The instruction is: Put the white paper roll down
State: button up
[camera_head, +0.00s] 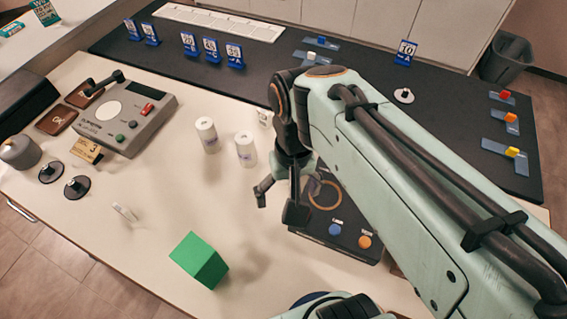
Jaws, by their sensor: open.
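Two white cylinders stand upright side by side on the pale table. The left one (206,136) and the right one (245,150) both look like white rolls with faint markings; I cannot tell which is the task's paper roll. My gripper (278,202) is open, with its fingers pointing down and nothing seen between them. It is in front of and to the right of the right cylinder, apart from it in the picture. My arm comes in from the right and hides part of the table behind it.
A green block (200,260) sits at the front. A dark panel with a ring and buttons (335,229) lies right of my gripper. A grey device (126,112) stands at left. A small white item (265,118) is behind the cylinders.

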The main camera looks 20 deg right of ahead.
jog(key=s+a+f+n, duration=0.1)
jog(key=s+n, duration=0.1)
jog(key=s, duration=0.5)
jog(key=shift+s+a, duration=0.25)
jog(key=shift+s, duration=0.1)
